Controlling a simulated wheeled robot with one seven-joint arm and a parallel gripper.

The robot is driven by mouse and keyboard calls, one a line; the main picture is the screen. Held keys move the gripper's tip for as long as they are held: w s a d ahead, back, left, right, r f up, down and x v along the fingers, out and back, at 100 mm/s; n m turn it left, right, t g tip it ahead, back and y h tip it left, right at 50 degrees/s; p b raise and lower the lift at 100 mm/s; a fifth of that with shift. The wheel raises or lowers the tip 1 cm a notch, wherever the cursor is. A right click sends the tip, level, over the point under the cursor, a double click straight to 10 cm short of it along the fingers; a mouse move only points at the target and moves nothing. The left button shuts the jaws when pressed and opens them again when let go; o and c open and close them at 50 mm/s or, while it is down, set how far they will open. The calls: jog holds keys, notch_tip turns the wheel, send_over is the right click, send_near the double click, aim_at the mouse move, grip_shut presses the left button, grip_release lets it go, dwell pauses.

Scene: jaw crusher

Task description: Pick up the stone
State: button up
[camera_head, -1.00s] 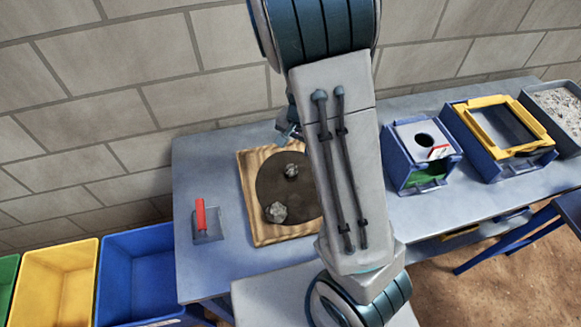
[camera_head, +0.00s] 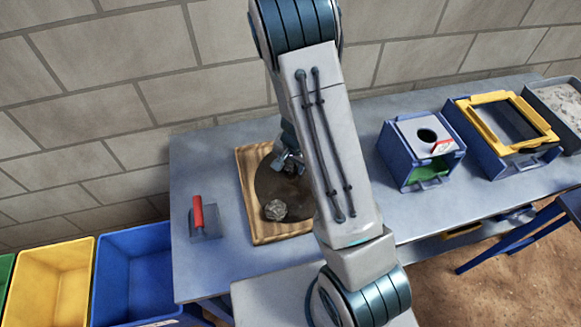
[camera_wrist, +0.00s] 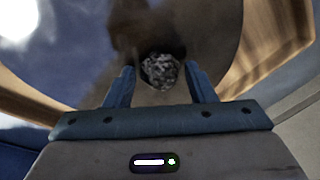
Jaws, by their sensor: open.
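A grey, rough stone (camera_wrist: 160,71) shows in the wrist view between the two blue fingers of my gripper (camera_wrist: 160,84). The fingers are open, one on either side of it, and I cannot tell whether they touch it.
The plate lies in a wooden tray (camera_head: 247,190) on the grey table (camera_head: 200,270). A blue machine with a round hole (camera_head: 410,165) and a yellow-framed blue box (camera_head: 500,135) stand to the right. Bins (camera_head: 135,270) stand at the lower left.

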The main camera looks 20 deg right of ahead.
jog(key=shift+f, duration=0.15)
jog(key=c, duration=0.8)
